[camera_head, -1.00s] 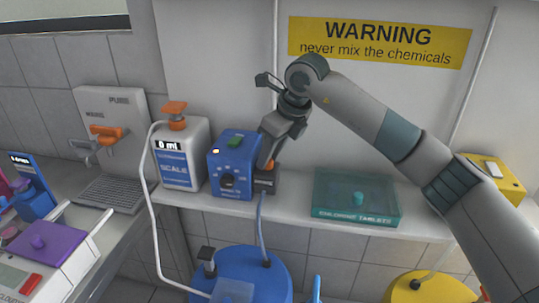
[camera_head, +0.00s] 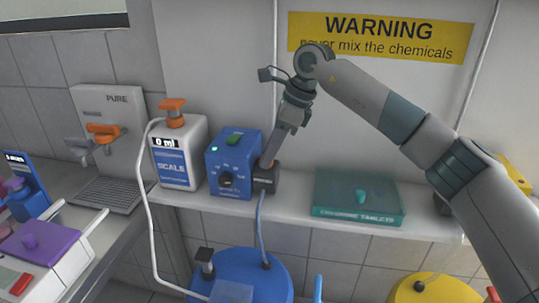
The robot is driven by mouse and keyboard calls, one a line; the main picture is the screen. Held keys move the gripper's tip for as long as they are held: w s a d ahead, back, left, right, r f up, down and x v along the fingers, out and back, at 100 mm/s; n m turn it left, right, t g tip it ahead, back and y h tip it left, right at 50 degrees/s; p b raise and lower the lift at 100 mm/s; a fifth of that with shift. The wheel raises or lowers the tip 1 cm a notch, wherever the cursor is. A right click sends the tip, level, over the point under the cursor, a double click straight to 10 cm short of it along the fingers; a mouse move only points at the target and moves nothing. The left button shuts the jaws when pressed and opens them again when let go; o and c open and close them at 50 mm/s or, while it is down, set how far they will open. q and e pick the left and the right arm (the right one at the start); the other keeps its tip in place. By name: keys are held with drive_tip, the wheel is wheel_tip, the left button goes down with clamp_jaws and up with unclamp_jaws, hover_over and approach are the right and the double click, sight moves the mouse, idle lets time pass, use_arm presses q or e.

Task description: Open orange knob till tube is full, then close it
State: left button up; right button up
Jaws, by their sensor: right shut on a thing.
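My right gripper (camera_head: 267,163) reaches down from the upper right, its fingertips on top of the small black block (camera_head: 264,180) at the right side of the blue control box (camera_head: 231,170). It is shut on the orange knob there, which the fingers now hide. Another orange knob (camera_head: 173,112) tops the white scale container (camera_head: 178,155), whose display reads 0 ml. An orange tap part (camera_head: 104,133) sits on the grey PURE machine (camera_head: 110,125). I cannot make out a tube that is being filled. My left gripper is not in view.
A teal box of chlorine tablets (camera_head: 357,197) stands right on the shelf. A white hose (camera_head: 148,210) hangs from the scale container, and a blue hose (camera_head: 259,222) runs down to a blue drum (camera_head: 250,265). A purple-topped device (camera_head: 45,243) is at lower left.

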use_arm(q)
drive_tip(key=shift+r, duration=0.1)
use_arm(e)
drive_tip(key=shift+w+n+g, duration=0.15)
drive_tip(key=shift+n+g, duration=0.35)
drive_tip(key=shift+n, duration=0.8)
drive_tip(key=o, duration=0.8)
drive_tip(key=shift+r, duration=0.1)
